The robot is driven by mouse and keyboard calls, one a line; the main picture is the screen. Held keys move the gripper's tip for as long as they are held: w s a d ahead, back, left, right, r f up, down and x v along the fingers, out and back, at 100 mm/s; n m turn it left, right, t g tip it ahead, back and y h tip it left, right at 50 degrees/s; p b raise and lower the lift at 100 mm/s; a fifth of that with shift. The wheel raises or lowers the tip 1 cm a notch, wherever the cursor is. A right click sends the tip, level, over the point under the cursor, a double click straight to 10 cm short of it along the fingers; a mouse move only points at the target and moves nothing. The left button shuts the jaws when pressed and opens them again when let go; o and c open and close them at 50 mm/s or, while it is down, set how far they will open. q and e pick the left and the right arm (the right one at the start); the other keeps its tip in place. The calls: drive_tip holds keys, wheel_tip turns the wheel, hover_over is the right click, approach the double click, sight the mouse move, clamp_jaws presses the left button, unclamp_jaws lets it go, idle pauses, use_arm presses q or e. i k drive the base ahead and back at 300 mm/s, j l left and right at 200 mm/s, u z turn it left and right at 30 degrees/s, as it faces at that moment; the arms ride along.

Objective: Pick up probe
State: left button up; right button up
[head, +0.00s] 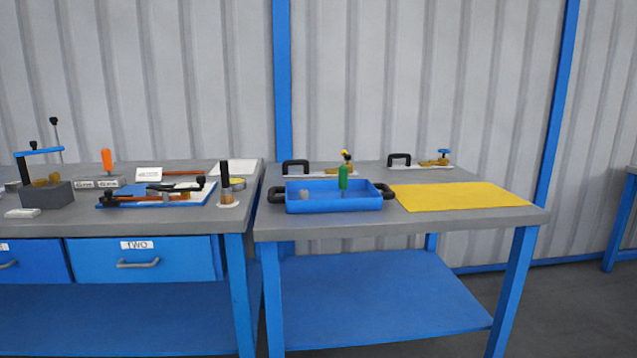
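No label marks a probe, and I cannot tell for sure which object it is. A green-handled upright tool (343,177) stands in or just behind the blue tray (333,205) on the right table; its lower end is hard to make out. A black-handled upright piece (225,178) stands on a small white base at the left table's right side. An orange-handled piece (107,160) stands upright at the back of the left table. Neither of my grippers is in view.
The right table (470,222) also bears a yellow mat (462,196) and two white plates with black handles and brass fittings at the back. The left table holds a blue mat with tools, a dark block (55,195) and drawers (145,260) below. A narrow gap separates the tables.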

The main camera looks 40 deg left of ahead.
sight(344, 170)
drive_tip(key=u, duration=0.95)
drive_tip(key=i+l, duration=0.15)
drive_tip(key=l, duration=0.25)
drive_tip(key=i+l+u, duration=0.1)
drive_tip(key=l, duration=0.3)
drive_tip(key=i+l+u, duration=0.1)
drive_tip(key=l, duration=0.3)
drive_tip(key=i+l, duration=0.2)
drive_tip(key=l, duration=0.2)
drive_tip(key=i+l+u, duration=0.1)
drive_tip(key=l, duration=0.3)
